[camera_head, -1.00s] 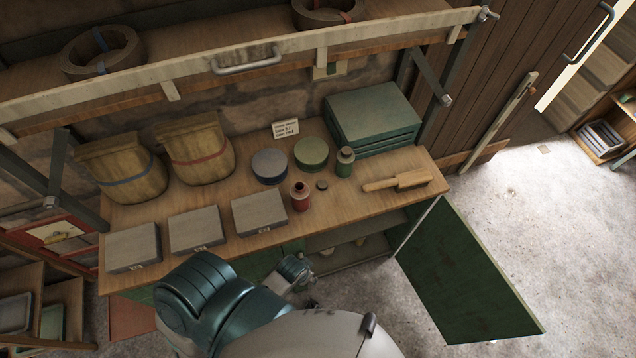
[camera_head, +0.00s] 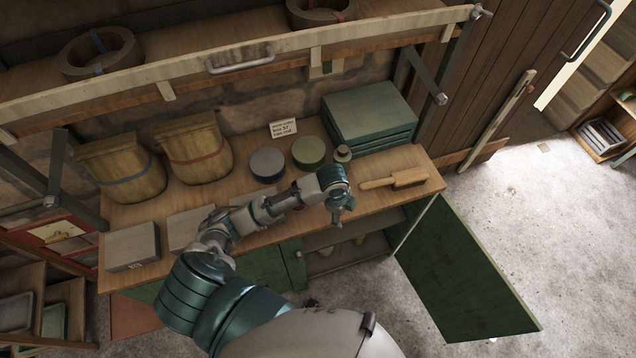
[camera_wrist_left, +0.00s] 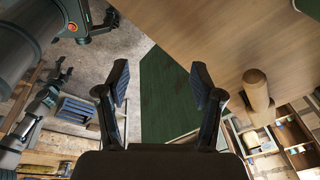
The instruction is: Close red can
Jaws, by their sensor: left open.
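My left gripper (camera_head: 340,212) is open and empty by the front edge of the bench top (camera_head: 415,157). In the left wrist view its two fingers (camera_wrist_left: 160,85) stand apart with nothing between them. Neither shows in the left wrist view.
A wooden brush (camera_head: 395,180) lies right of my gripper; its handle shows in the wrist view (camera_wrist_left: 257,92). Round tins (camera_head: 267,164), green boxes (camera_head: 370,112) and sacks (camera_head: 195,148) stand behind. A green cabinet door (camera_head: 465,265) hangs open below.

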